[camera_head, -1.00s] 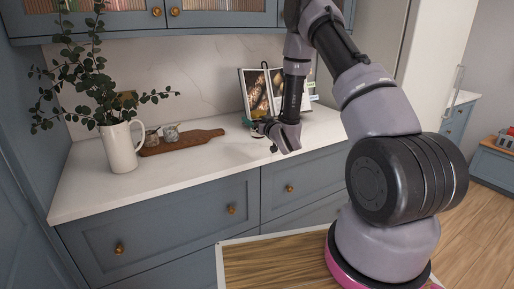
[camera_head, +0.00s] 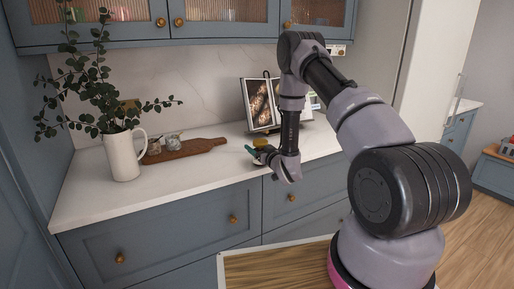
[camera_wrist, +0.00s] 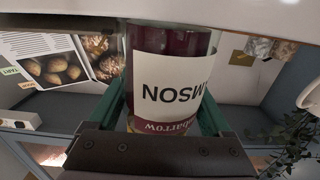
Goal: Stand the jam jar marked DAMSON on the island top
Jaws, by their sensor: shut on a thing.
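The jam jar (camera_wrist: 172,42) fills the middle of the wrist view, dark purple behind glass. Its white label (camera_wrist: 172,88) shows upside down with "MSON" readable; the rest of the word is turned out of sight. My gripper (camera_wrist: 162,112) is shut on the jar, with a teal finger on each side. In the head view my gripper (camera_head: 257,156) is near the front edge of the counter, with a small yellowish patch at the fingers, probably the jar's lid. The gap between jar and counter cannot be judged. I cannot identify an island top for certain.
The white counter (camera_head: 190,178) carries a white jug (camera_head: 122,155) with leafy stems, a wooden board (camera_head: 185,151) with small glass jars, and an open book (camera_head: 258,104) on a stand. A pale-rimmed wood-grain surface (camera_head: 275,265) lies in front of my base.

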